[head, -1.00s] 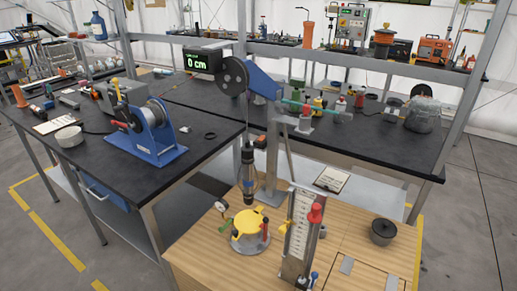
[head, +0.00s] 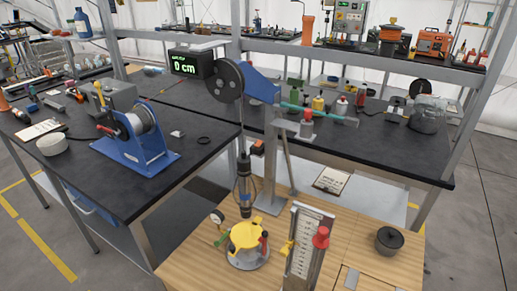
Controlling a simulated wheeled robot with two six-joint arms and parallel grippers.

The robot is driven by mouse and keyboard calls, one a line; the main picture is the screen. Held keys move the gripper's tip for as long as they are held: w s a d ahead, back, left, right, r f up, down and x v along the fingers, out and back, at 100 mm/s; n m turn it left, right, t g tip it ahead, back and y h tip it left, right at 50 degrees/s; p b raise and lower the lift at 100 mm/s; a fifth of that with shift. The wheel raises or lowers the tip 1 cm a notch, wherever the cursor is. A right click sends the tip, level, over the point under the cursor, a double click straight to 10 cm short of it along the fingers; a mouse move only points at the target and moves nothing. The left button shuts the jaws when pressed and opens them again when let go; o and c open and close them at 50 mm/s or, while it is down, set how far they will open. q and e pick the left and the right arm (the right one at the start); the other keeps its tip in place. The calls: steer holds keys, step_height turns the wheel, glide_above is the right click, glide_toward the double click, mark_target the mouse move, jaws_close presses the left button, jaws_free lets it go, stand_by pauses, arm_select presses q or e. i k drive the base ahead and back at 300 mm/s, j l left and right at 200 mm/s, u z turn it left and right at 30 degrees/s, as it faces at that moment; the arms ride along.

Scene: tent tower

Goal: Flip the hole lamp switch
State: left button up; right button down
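I cannot make out for sure which part is the hole lamp switch. On the wooden table (head: 200,268) stands a round fixture with a yellow top (head: 244,236), with small red, green and black fittings around it. Right of it, an upright scale panel (head: 301,251) carries a red knob (head: 321,237) and a yellow part (head: 287,248) on its left side. A dark cylindrical tool (head: 244,190) hangs above the yellow-topped fixture, below a black pulley wheel (head: 226,80). Neither gripper is in view.
A blue winch (head: 145,140) stands on the black bench at left. A display reading 0 cm (head: 190,65) stands behind it. A black lidded pot (head: 389,241) sits on the wooden table at right. A clipboard (head: 331,180) lies behind the table. Grey floor is free at right.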

mark_target(257, 144)
steer(key=i+j+z, duration=0.3)
steer(key=j, duration=1)
steer(key=i+j+z, duration=0.3)
steer(key=j, duration=1)
steer(key=k+j+z, duration=0.1)
steer(key=j+z, duration=0.2)
steer(key=j, duration=1.05)
